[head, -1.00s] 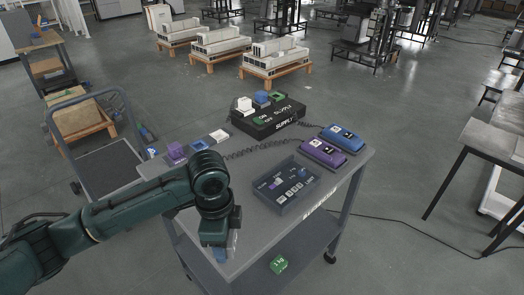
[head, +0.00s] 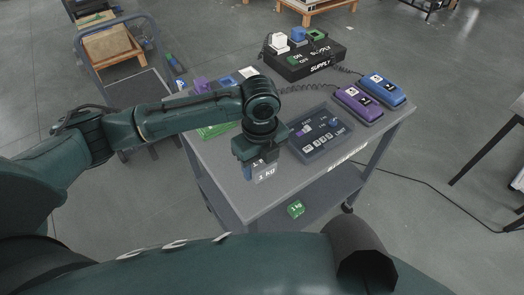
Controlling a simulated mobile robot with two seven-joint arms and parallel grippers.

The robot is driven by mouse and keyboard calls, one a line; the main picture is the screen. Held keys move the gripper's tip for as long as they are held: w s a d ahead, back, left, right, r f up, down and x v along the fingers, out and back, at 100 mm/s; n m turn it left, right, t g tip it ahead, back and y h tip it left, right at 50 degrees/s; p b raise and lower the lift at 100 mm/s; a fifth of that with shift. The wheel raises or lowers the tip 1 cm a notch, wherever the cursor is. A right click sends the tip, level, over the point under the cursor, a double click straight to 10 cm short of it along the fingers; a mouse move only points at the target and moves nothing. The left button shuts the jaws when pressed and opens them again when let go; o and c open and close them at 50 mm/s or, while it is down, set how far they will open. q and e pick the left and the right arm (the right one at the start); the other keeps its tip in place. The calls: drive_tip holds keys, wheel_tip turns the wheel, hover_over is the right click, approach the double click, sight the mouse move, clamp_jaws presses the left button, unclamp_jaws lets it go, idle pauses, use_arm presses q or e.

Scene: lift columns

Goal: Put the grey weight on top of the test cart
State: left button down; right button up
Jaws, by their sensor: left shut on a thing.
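The test cart (head: 240,199) is a grey two-shelf cart in the middle of the head view. My left gripper (head: 257,166) points down over the near left part of its top shelf. It is shut on the grey weight (head: 266,175), a small block marked "1 kg". The gripper hides the upper part of the weight. I cannot tell whether the weight touches the shelf or hangs just above it. My right gripper is not in view.
A control tray (head: 322,144), purple (head: 358,103) and blue (head: 383,90) units and a black supply box (head: 303,61) stand on the cart. A green weight (head: 296,209) lies on the lower shelf. A trolley (head: 148,91) stands left, a table (head: 492,152) right.

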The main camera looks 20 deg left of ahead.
sight(260, 161)
use_arm(q)
drive_tip(key=shift+f, duration=2.25)
drive_tip(key=shift+f, duration=0.1)
drive_tip(key=c, duration=0.5)
unclamp_jaws()
drive_tip(key=shift+f, duration=0.1)
wheel_tip(260, 161, up, 12)
drive_tip(key=shift+r, duration=0.15)
